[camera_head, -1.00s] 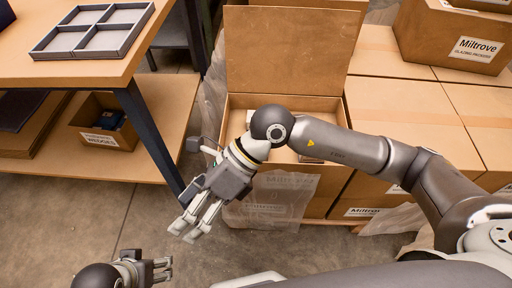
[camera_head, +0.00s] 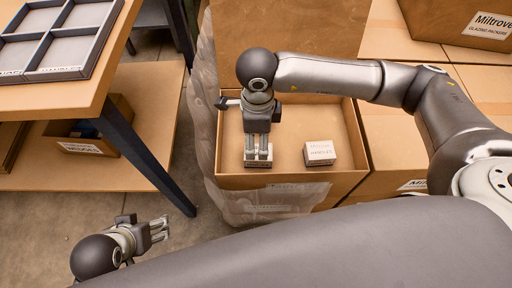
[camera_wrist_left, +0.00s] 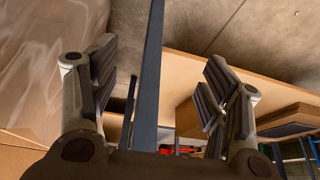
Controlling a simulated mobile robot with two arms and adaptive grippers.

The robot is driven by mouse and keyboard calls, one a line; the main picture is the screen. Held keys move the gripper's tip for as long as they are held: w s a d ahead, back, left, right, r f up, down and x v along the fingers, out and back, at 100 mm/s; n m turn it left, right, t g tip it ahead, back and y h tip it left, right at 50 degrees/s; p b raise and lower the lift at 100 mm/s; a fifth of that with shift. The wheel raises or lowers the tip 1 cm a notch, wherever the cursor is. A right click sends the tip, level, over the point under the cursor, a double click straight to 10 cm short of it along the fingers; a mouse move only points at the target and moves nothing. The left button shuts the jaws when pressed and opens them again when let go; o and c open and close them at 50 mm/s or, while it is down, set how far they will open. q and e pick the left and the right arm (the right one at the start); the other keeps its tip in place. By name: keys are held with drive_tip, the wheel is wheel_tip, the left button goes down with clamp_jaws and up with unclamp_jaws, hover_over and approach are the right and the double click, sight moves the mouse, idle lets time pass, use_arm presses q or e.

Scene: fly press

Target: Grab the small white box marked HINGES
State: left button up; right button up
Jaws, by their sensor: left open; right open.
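My right gripper (camera_head: 258,158) points down inside an open cardboard box (camera_head: 345,180). Its fingers are open at a small box (camera_head: 252,164), which they mostly hide; I cannot read its label or tell whether they touch it. A small white box (camera_head: 320,153) lies to the right of these fingers, apart from them; its print is small and looks more like HANDLES than HINGES. My left gripper (camera_head: 160,229) is open and empty, low at the left over the floor. Its spread fingers also show in the left wrist view (camera_wrist_left: 162,88).
A wooden table with a grey divided tray (camera_head: 62,38) stands at the left. Its blue leg (camera_head: 145,155) rises between the lower shelf (camera_head: 150,120) and the open box. A bin (camera_head: 88,145) stands on that shelf. Closed cartons (camera_head: 388,140) sit right of the box.

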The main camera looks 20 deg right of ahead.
sight(256, 163)
drive_tip(key=f, duration=0.4)
drive_tip(key=shift+s+b, duration=0.2)
drive_tip(key=shift+b, duration=0.1)
wheel_tip(256, 163, down, 4)
drive_tip(key=shift+s+r+b, duration=0.1)
drive_tip(key=shift+s+b, duration=0.05)
drive_tip(key=shift+b, duration=0.35)
drive_tip(key=shift+f, duration=0.2)
use_arm(q)
drive_tip(key=w+d+r+t+h, duration=0.1)
drive_tip(key=w+d+r+t, duration=0.2)
drive_tip(key=w, duration=0.5)
drive_tip(key=shift+w+r+t, duration=0.35)
drive_tip(key=shift+r+t, duration=0.3)
drive_tip(key=shift+t, duration=0.45)
use_arm(e)
drive_tip(key=c, duration=1.3)
drive_tip(key=shift+r, duration=0.15)
